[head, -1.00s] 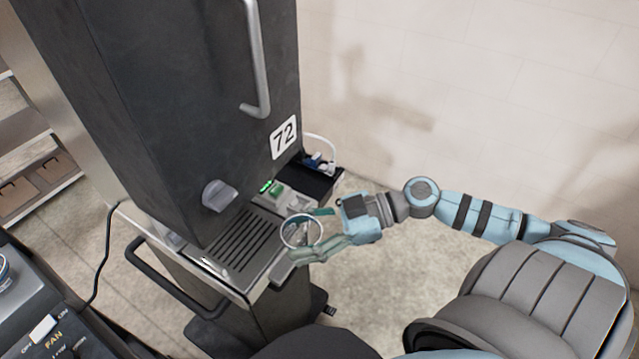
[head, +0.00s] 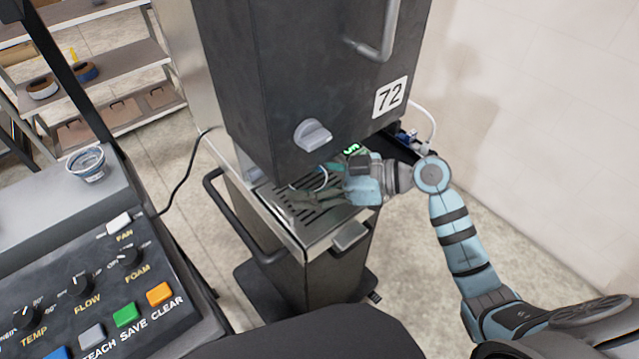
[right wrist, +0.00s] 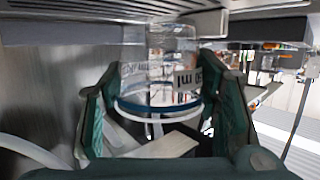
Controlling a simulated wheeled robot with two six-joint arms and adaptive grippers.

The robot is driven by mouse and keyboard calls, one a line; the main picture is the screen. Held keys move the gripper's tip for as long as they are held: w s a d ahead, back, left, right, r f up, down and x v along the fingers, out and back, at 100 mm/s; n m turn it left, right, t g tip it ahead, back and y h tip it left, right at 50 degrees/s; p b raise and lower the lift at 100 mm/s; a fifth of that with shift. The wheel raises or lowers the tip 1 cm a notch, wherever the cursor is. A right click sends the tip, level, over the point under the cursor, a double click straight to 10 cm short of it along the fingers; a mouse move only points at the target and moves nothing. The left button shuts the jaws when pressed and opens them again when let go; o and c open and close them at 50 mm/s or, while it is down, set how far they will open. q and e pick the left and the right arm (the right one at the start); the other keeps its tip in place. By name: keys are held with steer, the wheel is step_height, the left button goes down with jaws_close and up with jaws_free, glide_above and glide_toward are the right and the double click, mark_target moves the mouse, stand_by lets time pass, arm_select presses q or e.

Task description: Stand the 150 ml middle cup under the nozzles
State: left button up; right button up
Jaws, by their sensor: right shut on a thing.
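My right gripper (head: 308,188) is shut on a clear cup (head: 322,178) and holds it over the slotted drip tray (head: 320,229), below the dark dispenser body. In the right wrist view the cup (right wrist: 160,70) sits between the two green fingers. It has a blue band at its rim, and its printed mark, reading like 150 ml, appears upside down. The cup's base is close to the tray there; I cannot tell whether it touches. The nozzles are hidden behind the dispenser body (head: 300,80). My left gripper is not in view.
Another clear cup (head: 86,164) with a blue rim stands on the grey counter at left, behind a control panel (head: 90,290). A black handle bar (head: 235,225) sticks out beside the tray. A grey knob (head: 312,134) is on the dispenser front.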

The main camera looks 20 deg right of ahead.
steer(key=shift+d+f, duration=0.1)
steer(key=shift+f, duration=0.15)
steer(key=shift+f+b, duration=0.65)
steer(key=shift+b, duration=0.05)
steer(key=o, duration=1)
steer(key=shift+s, duration=0.1)
steer(key=shift+s+d+r, duration=0.1)
steer(key=shift+d, duration=0.15)
steer(key=v, duration=1.1)
steer(key=shift+s+d, duration=0.1)
